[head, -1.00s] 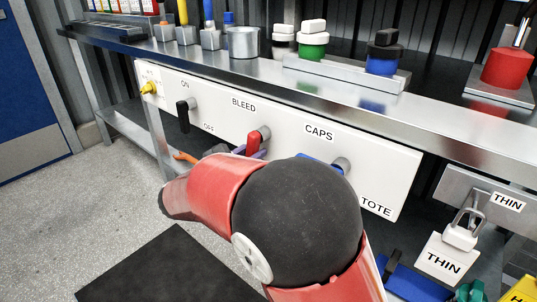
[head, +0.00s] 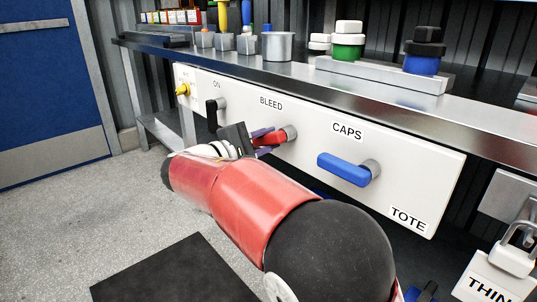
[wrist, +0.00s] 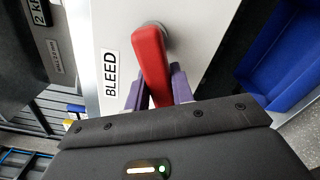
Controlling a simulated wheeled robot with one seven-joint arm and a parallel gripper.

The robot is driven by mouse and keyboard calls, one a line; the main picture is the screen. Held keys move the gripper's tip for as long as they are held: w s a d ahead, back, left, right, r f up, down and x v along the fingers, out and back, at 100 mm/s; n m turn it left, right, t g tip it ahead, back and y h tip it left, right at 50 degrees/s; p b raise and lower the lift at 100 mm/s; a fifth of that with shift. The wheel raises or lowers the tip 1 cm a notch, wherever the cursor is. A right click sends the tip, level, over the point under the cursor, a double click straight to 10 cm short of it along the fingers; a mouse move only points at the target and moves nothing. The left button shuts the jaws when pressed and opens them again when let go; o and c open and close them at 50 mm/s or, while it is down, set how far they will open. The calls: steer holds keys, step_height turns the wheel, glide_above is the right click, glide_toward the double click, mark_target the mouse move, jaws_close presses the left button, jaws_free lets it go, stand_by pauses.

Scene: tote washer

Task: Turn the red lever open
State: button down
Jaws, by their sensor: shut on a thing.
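The red lever (head: 272,139) is on the white panel (head: 330,160) below the BLEED label. It points left from its round metal pivot, nearly level in the head view. My gripper (head: 264,138) is shut on the lever's free end, with its purple fingers on either side. In the wrist view the red lever (wrist: 152,62) runs from its pivot down between the fingers of my gripper (wrist: 158,84). The lever's tip is partly hidden behind the gripper body.
A blue lever (head: 345,170) under CAPS sticks out close to the right of my arm. A black lever (head: 212,114) hangs down to the left, and a yellow knob (head: 183,90) is farther left. The metal bench (head: 300,77) overhangs the panel.

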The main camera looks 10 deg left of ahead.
steer(key=m+b, duration=0.2)
steer(key=m, duration=0.1)
steer(key=shift+w+a+r, duration=0.1)
steer(key=shift+r, duration=0.2)
steer(key=shift+r+m+b, duration=0.45)
steer(key=shift+m+b, duration=0.5)
steer(key=shift+m, duration=0.25)
steer(key=shift+r, duration=0.1)
steer(key=c, duration=1.2)
jaws_free()
steer(key=shift+a, duration=0.1)
steer(key=v, duration=0.7)
steer(key=shift+s+a+p, duration=0.2)
steer(key=shift+s+p, duration=0.15)
